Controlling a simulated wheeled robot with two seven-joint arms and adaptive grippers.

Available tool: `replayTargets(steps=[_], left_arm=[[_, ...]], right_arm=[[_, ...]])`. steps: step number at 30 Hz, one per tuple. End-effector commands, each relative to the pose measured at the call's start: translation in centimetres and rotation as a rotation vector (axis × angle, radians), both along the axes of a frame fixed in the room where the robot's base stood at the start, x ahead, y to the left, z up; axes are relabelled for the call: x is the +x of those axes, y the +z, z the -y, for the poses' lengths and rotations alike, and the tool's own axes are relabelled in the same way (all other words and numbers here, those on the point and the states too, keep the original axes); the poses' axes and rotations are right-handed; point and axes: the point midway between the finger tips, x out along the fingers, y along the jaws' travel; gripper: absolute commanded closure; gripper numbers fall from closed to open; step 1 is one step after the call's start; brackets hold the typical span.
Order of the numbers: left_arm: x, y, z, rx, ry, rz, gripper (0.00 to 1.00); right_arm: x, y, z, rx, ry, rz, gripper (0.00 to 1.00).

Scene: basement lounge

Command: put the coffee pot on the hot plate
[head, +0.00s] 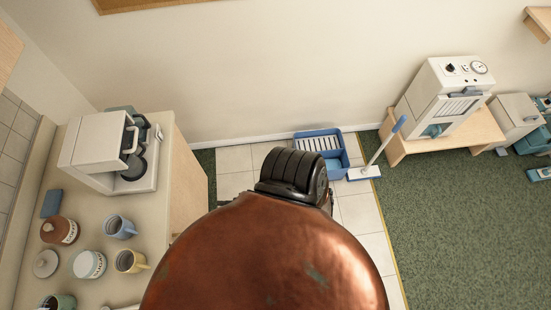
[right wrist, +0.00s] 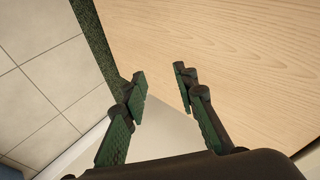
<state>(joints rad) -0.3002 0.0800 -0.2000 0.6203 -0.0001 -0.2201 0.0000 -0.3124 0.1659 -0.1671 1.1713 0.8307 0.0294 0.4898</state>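A white coffee machine (head: 100,142) stands on the counter at the left of the head view. A dark round shape (head: 134,169) sits low in its open front, probably the hot plate. A pale handle-shaped part (head: 131,139) shows above it by another dark round form. I cannot clearly make out the coffee pot. A grey-blue thing (head: 120,109) behind the machine is mostly hidden. My right gripper (right wrist: 160,79) is open and empty in the right wrist view, before a wood-grained panel. In the head view my copper-coloured arm covers the lower middle. My left gripper is not in view.
Mugs (head: 120,227) and lidded jars (head: 59,231) crowd the counter (head: 185,178) before the machine. A blue crate (head: 322,153) and a blue-handled brush (head: 365,172) are on the floor by the wall. A white appliance (head: 440,98) stands on a wooden table at right.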

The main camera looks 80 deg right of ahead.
Motion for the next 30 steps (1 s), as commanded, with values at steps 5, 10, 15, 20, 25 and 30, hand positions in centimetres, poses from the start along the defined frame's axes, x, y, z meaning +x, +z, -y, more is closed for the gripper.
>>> replayTargets(steps=[5,10,15,20,25,30], left_arm=[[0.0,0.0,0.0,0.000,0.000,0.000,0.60],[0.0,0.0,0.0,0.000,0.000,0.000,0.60],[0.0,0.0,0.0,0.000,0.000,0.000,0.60],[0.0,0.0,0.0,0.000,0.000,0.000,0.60],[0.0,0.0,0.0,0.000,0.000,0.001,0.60],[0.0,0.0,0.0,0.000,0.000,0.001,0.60]], right_arm=[[-13.8,-10.0,-1.6,-0.362,0.512,-0.365,0.73],[-24.2,-13.9,-2.0,-0.548,0.938,-0.588,0.73],[-28.6,-14.9,-2.0,-0.612,1.139,-0.671,0.73],[-29.1,-15.0,-1.9,-0.621,1.163,-0.679,0.73],[-29.1,-15.0,-1.9,-0.620,1.160,-0.678,0.73],[-29.1,-15.0,-1.9,-0.619,1.158,-0.678,0.73]])
